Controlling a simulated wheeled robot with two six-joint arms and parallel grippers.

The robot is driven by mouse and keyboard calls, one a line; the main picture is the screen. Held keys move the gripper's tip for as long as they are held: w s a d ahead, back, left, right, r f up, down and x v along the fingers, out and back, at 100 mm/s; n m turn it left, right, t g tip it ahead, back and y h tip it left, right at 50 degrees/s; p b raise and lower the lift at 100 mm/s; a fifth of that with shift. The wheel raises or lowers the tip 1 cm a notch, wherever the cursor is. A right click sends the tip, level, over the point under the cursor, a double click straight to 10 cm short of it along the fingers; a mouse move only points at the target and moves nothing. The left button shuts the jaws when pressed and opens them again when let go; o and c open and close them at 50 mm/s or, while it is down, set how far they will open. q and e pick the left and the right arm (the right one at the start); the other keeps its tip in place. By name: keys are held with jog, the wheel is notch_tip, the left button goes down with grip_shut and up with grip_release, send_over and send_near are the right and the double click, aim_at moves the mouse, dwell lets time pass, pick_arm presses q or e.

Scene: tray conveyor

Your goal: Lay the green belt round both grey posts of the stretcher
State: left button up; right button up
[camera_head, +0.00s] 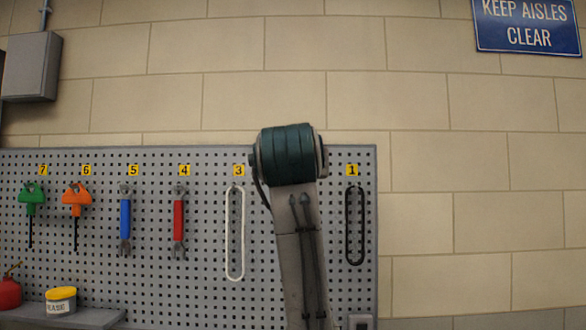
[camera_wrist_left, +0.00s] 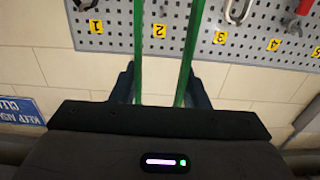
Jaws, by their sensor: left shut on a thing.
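The green belt (camera_wrist_left: 138,45) shows in the left wrist view as two near-parallel strands running up past the board label 2. My left gripper (camera_wrist_left: 160,80) is shut on the belt, its dark fingers at the lower ends of the strands. The far end of the belt is out of the picture. In the head view one of my arms stands in front of the board, hiding the label 2 place; the belt and gripper do not show there. The stretcher and its grey posts are in neither view. My right gripper is not in view.
A grey pegboard (camera_head: 60,270) carries a white belt (camera_head: 235,235), a black belt (camera_head: 355,225), a red wrench (camera_head: 179,222), a blue wrench (camera_head: 125,220), an orange tool (camera_head: 76,200) and a green tool (camera_head: 32,200). A yellow-lidded tub (camera_head: 61,299) stands at lower left.

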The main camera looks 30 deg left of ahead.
pick_arm(q)
jog(key=b+v, duration=0.2)
jog(key=v, duration=0.5)
dwell(0.6)
jog(key=shift+d, duration=0.1)
